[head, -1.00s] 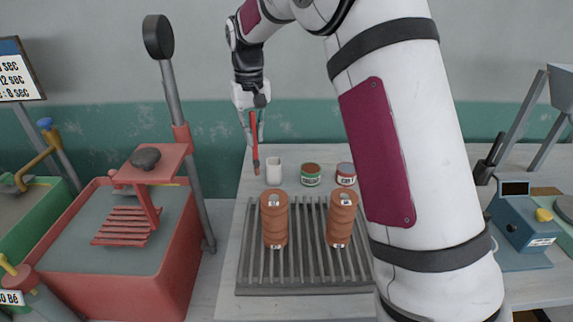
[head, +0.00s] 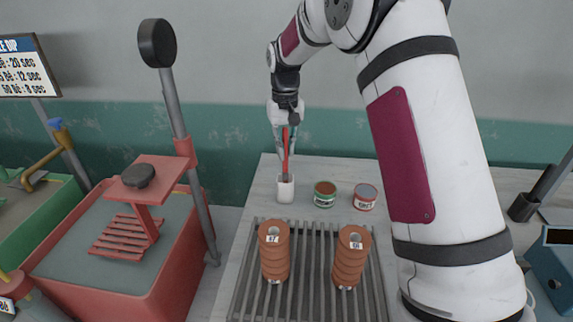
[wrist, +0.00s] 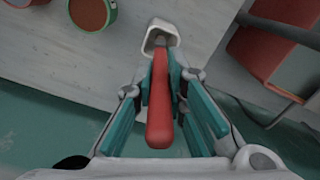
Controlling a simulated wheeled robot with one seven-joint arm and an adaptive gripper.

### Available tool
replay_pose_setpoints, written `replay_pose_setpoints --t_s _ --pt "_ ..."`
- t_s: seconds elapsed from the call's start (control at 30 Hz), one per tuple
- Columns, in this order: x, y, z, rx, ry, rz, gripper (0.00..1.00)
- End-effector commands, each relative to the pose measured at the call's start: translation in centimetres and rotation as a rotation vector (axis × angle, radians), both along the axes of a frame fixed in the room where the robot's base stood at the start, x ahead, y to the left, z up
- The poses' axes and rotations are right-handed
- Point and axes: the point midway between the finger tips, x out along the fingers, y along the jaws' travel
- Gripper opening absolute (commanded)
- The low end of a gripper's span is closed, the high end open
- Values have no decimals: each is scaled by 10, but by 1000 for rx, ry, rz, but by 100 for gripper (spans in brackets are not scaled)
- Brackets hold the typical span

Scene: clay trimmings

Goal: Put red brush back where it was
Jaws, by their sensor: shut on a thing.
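The red brush (head: 286,152) is upright in my gripper (head: 286,150), above the white cup (head: 285,190) on the table. In the head view its lower end meets the cup's mouth. In the wrist view the red handle (wrist: 159,100) runs between the two teal fingers of my gripper (wrist: 160,88), which is shut on it. There the brush's far end reaches the opening of the white cup (wrist: 160,32). How deep the tip sits in the cup is hard to tell.
A green-labelled jar (head: 325,195) and a red-labelled jar (head: 365,197) stand right of the cup. Two stacks of clay-coloured pieces (head: 274,252) (head: 350,258) stand on a slatted rack (head: 312,290) in front. A red tub (head: 120,255) is at the left.

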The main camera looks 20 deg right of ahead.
Motion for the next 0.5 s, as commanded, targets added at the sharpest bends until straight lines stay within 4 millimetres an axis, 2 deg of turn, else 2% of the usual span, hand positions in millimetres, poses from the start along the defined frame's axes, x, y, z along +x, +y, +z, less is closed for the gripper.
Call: replay_pose_setpoints --t_s 0.17,0.4,0.5 --pt "0 0 -12 0 0 0 0" --pt "-1 0 -42 0 1 0 0" --pt "0 0 -45 0 -2 0 0"
